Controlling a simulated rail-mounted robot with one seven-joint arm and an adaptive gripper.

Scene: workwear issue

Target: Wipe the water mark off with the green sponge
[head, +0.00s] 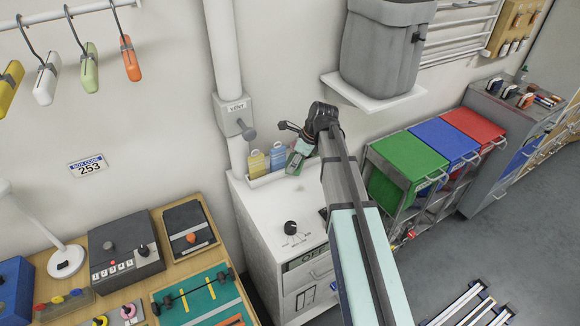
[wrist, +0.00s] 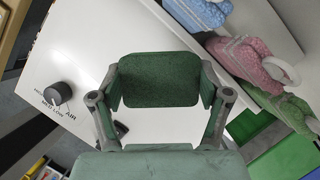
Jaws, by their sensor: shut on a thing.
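My gripper (wrist: 160,92) is shut on the green sponge (wrist: 160,75), which spans the space between its two fingers in the wrist view. In the head view my gripper (head: 298,155) is over the back of the white cabinet top (head: 262,205), close to the bottles, and the sponge (head: 293,163) shows as a small dark green patch below it. The sponge hides part of the white top in the wrist view. I cannot tell whether it touches the top.
A black knob (wrist: 57,93) stands on the cabinet top; the head view shows it (head: 291,228) near the front. A blue bottle (wrist: 200,12), a pink bottle (wrist: 240,60) and a green one (wrist: 285,105) line the side. Green, blue and red bins (head: 408,160) stand right of the cabinet.

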